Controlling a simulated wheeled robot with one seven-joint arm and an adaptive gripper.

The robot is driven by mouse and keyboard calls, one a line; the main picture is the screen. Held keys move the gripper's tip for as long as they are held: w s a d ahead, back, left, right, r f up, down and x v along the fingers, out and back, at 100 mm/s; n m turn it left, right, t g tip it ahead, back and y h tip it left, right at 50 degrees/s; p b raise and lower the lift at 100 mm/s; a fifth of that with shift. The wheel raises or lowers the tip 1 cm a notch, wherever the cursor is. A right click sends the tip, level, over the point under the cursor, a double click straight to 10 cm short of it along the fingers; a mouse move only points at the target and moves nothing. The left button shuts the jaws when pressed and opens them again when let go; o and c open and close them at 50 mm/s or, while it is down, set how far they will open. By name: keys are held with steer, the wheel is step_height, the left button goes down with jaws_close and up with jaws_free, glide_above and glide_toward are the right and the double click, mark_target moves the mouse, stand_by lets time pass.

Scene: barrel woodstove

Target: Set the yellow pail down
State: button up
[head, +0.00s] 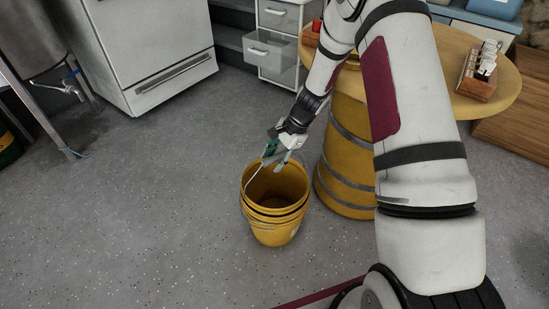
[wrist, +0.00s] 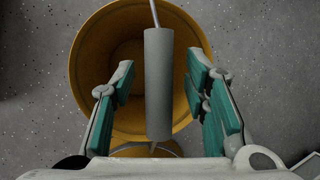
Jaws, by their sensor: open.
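The yellow pail (head: 275,222) is upright in the head view, on or very near the grey floor, just left of the yellow barrel. It looks empty inside. In the wrist view its rim and inside (wrist: 90,60) show below my gripper. Its wire handle is raised, and the pale handle grip (wrist: 159,85) lies between my fingers. My gripper (head: 277,155) is above the pail's back rim. In the wrist view my gripper (wrist: 163,95) is open, with green pads on both sides of the handle grip and gaps beside it.
The yellow barrel (head: 345,165) under a round wooden tabletop (head: 465,105) stands close to the pail's right. A wooden block with pale items (head: 480,75) is on the tabletop. A white appliance (head: 150,45) and drawers (head: 275,48) stand behind. The floor (head: 130,220) to the left is clear.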

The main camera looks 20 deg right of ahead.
step_height(320, 180, up, 9)
steer(key=shift+f, duration=0.1)
steer(key=shift+s+r, duration=0.1)
steer(key=shift+r, duration=0.8)
steer(key=s+a+r+n+h, duration=0.1)
steer(key=s+a+r+n, duration=0.2)
steer(key=s+r+n, duration=1)
steer(key=s+d+r+h, duration=0.1)
steer(key=s+r, duration=0.2)
steer(key=s, duration=0.6)
steer(key=s+d+r+n+h, duration=0.1)
steer(key=s+r+h, duration=0.15)
steer(key=s, duration=0.75)
steer(key=s+d+r+h, duration=0.1)
steer(key=s+r, duration=0.2)
steer(key=s, duration=0.6)
step_height(320, 180, up, 38)
steer(key=t+p, duration=0.3)
steer(key=p, duration=3.3)
steer(key=shift+d+n, duration=0.3)
steer(key=shift+n, duration=0.1)
